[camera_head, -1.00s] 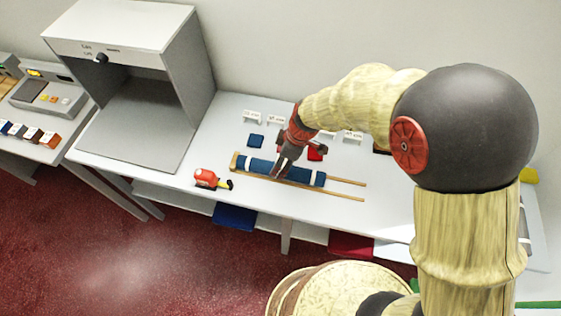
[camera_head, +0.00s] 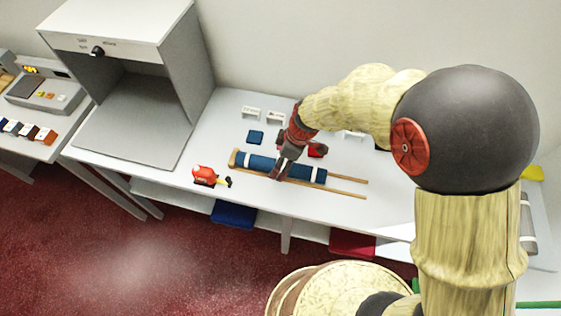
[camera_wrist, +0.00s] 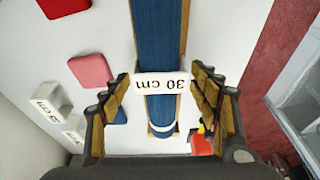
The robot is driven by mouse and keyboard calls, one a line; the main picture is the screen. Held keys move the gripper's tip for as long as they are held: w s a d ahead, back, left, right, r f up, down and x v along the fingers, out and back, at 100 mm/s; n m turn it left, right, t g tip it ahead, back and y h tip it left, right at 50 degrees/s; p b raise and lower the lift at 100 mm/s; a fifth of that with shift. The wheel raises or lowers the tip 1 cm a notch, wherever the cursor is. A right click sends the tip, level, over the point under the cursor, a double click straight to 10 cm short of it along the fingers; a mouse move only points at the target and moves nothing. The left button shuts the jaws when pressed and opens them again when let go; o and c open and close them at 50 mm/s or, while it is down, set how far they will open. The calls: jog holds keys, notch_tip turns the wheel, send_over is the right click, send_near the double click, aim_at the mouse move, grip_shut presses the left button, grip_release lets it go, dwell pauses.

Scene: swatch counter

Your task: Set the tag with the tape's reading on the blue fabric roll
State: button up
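The blue fabric roll (camera_head: 256,163) lies on a wooden rack on the counter, with white bands near its ends; it also shows in the wrist view (camera_wrist: 156,35). A white tag (camera_wrist: 162,83) reading "30 cm" lies across the roll in the wrist view, at or just above its surface. My gripper (camera_head: 279,174) is over the roll's middle.
Other white tags stand behind the roll (camera_head: 250,113); one in the wrist view reads "25 cm" (camera_wrist: 47,101). A blue swatch (camera_head: 256,137) and a red swatch (camera_head: 316,151) lie behind the roll. A grey booth (camera_head: 130,120) stands at left.

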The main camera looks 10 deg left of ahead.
jog(key=shift+o, duration=0.6)
jog(key=shift+r, duration=0.3)
jog(key=v, duration=1.1)
jog(key=shift+d, duration=0.2)
jog(key=shift+r, duration=0.15)
